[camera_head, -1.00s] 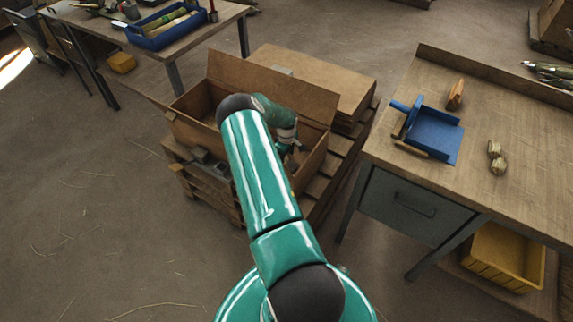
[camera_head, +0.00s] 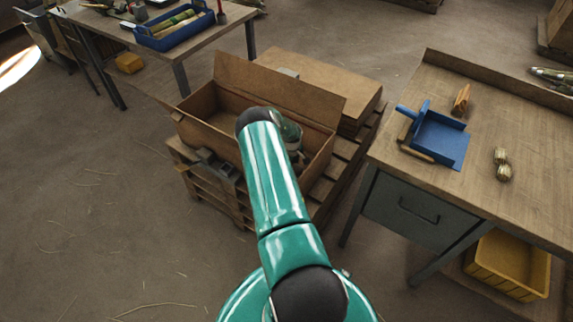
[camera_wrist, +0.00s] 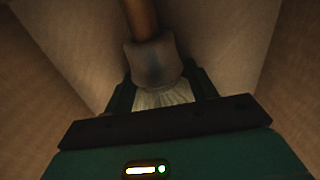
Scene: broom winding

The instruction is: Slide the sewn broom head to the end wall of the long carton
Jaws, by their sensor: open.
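The long open carton (camera_head: 204,108) stands on a wooden pallet, with a tall flap (camera_head: 280,88) raised along its far side. My arm reaches into its right part, and my wrist hides much of the inside there. In the wrist view, the broom head's pale bristles (camera_wrist: 165,98) and grey-brown collar (camera_wrist: 154,62) lie over pale carton board, with a brown handle (camera_wrist: 141,18) running away upward. My gripper (camera_wrist: 162,89) is open, with one dark finger on each side of the bristles. Whether the fingers touch them cannot be told. The broom head is hidden in the head view.
Brown carton walls (camera_wrist: 290,70) rise on both sides of my gripper. A stack of flat board (camera_head: 335,85) stands behind the carton. A workbench (camera_head: 520,140) with a blue dustpan (camera_head: 440,139) is to the right. Open floor (camera_head: 90,220) lies to the left.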

